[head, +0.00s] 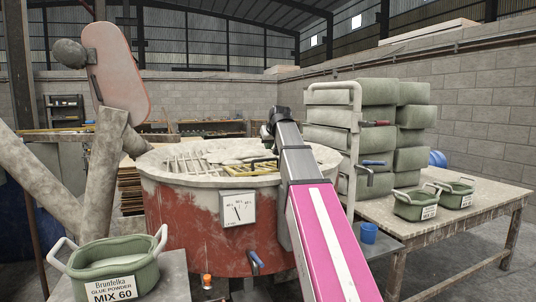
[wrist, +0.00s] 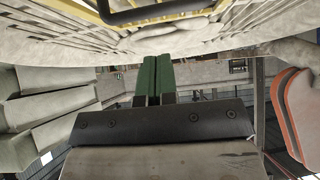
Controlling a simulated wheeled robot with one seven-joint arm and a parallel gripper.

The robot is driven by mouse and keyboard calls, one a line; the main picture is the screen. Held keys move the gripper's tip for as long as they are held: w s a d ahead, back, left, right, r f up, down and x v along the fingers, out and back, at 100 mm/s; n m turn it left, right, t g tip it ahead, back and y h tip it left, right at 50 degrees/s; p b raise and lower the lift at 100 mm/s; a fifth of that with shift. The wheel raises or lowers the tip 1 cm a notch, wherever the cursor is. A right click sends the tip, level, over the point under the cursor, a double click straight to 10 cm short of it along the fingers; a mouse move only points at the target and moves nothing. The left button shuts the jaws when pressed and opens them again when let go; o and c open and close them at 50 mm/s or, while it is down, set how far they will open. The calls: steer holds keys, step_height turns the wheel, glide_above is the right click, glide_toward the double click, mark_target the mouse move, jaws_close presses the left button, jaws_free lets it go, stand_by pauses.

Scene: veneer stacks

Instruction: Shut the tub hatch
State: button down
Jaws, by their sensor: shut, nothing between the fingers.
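The tub (head: 205,225) is a round red vessel with a pale, caked grated top and a dial on its front. A yellow barred hatch (head: 243,170) with a dark handle lies about flat at the top of the tub; my arm covers its right part. I cannot tell if it is fully down. Its yellow bars (wrist: 185,9) and dark handle also show at the top edge of the wrist view. My gripper (head: 265,133) is above the tub's top, behind the hatch as seen from the head. In the wrist view its green fingers (wrist: 157,68) are together and empty, apart from the hatch.
A pale red oval guard (head: 120,72) stands upright at the left. A green bin (head: 110,268) is at the front left. Stacked grey-green blocks (head: 350,117) stand behind right. A table (head: 430,233) with two small green bins and a blue cup (head: 368,233) are at the right.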

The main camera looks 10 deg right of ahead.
steer(key=s+f+v, duration=0.1)
steer(key=v, duration=0.7)
steer(key=w+r+g, duration=0.3)
steer(key=w+r, duration=0.1)
steer(key=w, duration=0.3)
steer(key=shift+h, duration=0.3)
steer(key=s+x, duration=0.1)
steer(key=x, duration=0.3)
steer(key=f+x, duration=0.1)
steer(key=x, duration=0.3)
steer(key=s+x, duration=0.1)
steer(key=x, duration=0.3)
steer(key=shift+s+a+f, duration=0.15)
steer(key=shift+s+f, duration=0.05)
steer(key=shift+s, duration=0.1)
steer(key=shift+s+f, duration=0.1)
steer(key=shift+f, duration=0.4)
steer(key=shift+f, duration=0.1)
